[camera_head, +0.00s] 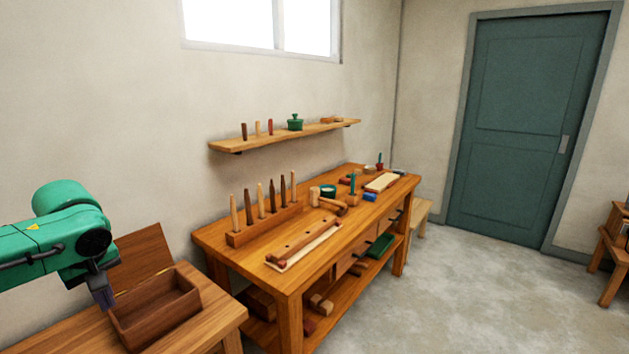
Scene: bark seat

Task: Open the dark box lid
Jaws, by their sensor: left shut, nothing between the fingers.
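The dark wooden box (158,313) stands on a small wooden table at the lower left. Its lid (143,257) is raised and leans back behind the box, toward the wall. The inside of the box shows and looks empty. My left gripper (105,301) is at the box's left end, pointing down, beside or just over its rim. I cannot tell whether it touches the box. It is shut with nothing held. My green left arm hides the left part of the lid. My right gripper is not in view.
The small table (215,305) has bare top to the right of the box. A large workbench (230,258) with a tool rack (265,227) and several tools stands behind it to the right. A shelf (280,137) hangs above. Open floor (440,290) lies to the right.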

